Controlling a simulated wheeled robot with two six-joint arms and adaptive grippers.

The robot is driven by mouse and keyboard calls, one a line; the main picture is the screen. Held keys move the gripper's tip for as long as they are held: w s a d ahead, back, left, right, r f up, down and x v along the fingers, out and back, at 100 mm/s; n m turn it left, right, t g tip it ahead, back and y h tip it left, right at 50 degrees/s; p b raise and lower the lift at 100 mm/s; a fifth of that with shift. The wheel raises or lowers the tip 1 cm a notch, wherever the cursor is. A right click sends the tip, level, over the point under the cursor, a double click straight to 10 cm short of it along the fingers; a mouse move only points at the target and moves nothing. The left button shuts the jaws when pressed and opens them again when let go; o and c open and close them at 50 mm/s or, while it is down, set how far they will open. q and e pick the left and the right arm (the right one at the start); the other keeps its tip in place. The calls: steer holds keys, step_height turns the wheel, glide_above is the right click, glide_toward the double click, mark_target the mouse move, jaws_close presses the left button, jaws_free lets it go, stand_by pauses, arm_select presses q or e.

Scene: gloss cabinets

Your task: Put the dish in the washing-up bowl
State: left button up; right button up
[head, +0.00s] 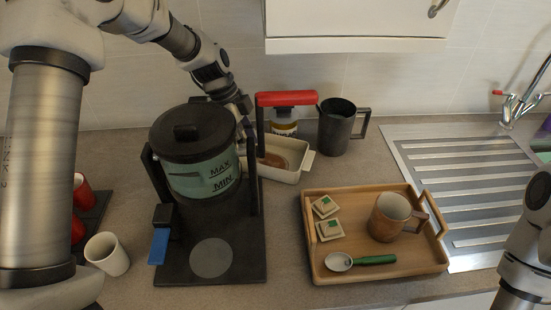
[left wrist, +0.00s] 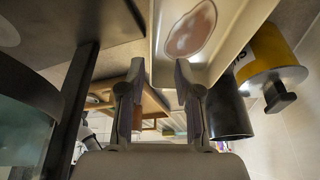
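The dish (head: 290,174) is a cream, rectangular dish with a brown patch inside, standing behind the coffee machine on the worktop. It also shows at the top of the left wrist view (left wrist: 226,62). My left arm reaches down behind the coffee machine; its fingertips are hidden in the head view. In the left wrist view my left gripper (left wrist: 158,85) is open, its fingers apart at the dish's near end, with no clear grip on it. A green surface (head: 543,157) in the sink at the right edge may be the washing-up bowl, mostly cut off. My right gripper is out of frame.
The coffee machine (head: 195,145) stands left of the dish. A wooden tray (head: 385,274) and ribbed drainer (head: 470,185) lie towards the sink. The tap (head: 515,107) rises at far right.

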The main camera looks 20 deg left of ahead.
mark_target(261, 166)
arm_select(q)
steer(key=x, duration=0.2)
steer(key=p+x, duration=0.1)
steer(key=x, duration=0.2)
steer(key=s+d+p+x, duration=0.1)
steer(key=x, duration=0.1)
steer(key=shift+d+f, duration=0.1)
steer(key=shift+f, duration=0.15)
steer(key=shift+h, duration=0.3)
steer(key=shift+c, duration=1)
jaws_close()
